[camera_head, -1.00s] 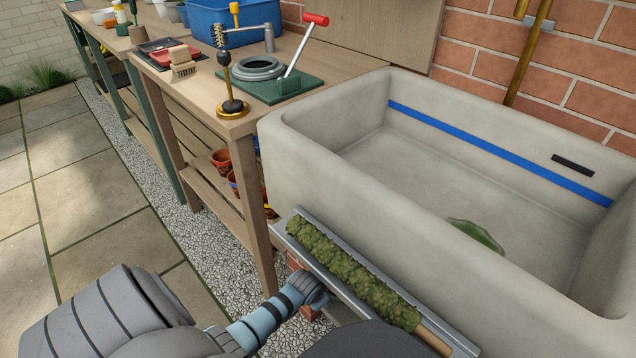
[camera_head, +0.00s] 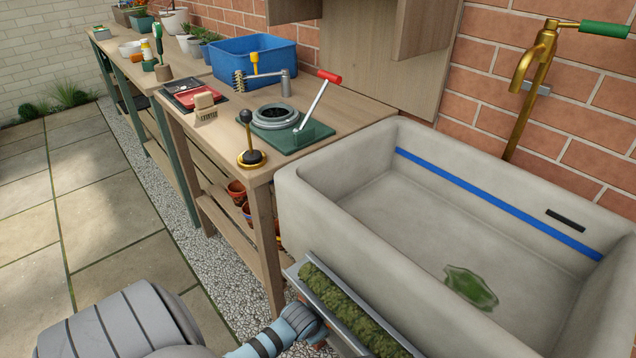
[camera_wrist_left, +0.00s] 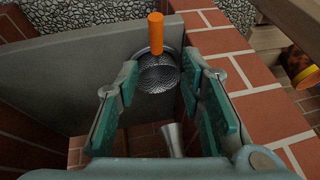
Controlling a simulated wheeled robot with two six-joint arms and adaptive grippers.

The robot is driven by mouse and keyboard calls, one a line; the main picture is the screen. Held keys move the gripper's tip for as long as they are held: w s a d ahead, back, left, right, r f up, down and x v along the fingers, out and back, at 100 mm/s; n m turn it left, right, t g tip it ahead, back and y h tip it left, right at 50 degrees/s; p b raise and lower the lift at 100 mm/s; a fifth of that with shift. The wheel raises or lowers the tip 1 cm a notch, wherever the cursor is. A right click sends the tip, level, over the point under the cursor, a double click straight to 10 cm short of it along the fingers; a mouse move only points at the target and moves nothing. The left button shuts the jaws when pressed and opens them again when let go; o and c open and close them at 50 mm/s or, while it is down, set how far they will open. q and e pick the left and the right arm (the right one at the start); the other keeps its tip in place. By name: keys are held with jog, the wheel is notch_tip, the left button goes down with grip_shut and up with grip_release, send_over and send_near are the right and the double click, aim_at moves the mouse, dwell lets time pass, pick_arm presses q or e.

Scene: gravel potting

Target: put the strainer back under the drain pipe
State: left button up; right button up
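The strainer, a round metal mesh bowl (camera_wrist_left: 158,76) with an orange handle (camera_wrist_left: 156,34), shows in the left wrist view between and beyond my left fingertips. I see a gap on each side of the mesh. My left gripper (camera_wrist_left: 160,78) is open, with its green pads apart. A grey metal tube with a flared end (camera_wrist_left: 172,140), perhaps the drain pipe, shows nearer the camera between the fingers. In the head view my left arm reaches low beside the stone sink (camera_head: 330,230); its gripper and the strainer are hidden. My right gripper is not in view.
Red brickwork (camera_wrist_left: 250,110) and a grey slab (camera_wrist_left: 75,75) stand close around my left gripper. A metal channel with green moss (camera_head: 345,310) lies along the sink's front. A green patch (camera_head: 470,287) lies in the sink. The wooden bench (camera_head: 235,150) is at the left.

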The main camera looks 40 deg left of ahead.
pick_arm(q)
jog(key=s+d+f+g, duration=0.1)
jog(key=s+f, duration=0.4)
jog(key=s, duration=0.3)
jog(key=s+d+f+n+g, duration=0.1)
jog(key=s+f, duration=0.4)
jog(key=s, duration=0.4)
jog(key=s+d+f+g, duration=0.1)
jog(key=s+d+f, duration=0.1)
jog(key=s+f, duration=0.5)
jog(key=s+p+v, duration=0.1)
jog(key=p+v, duration=0.9)
jog(key=s+a+p+v, duration=0.1)
jog(key=p+v, duration=1)
jog(key=shift+s+a+g+h, duration=0.3)
jog(key=shift+h, duration=0.1)
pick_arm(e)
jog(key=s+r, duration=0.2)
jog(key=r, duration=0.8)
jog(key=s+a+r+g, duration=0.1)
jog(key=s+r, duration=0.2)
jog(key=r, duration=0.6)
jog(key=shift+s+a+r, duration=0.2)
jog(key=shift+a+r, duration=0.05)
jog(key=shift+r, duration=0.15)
pick_arm(q)
jog(key=shift+f, duration=0.1)
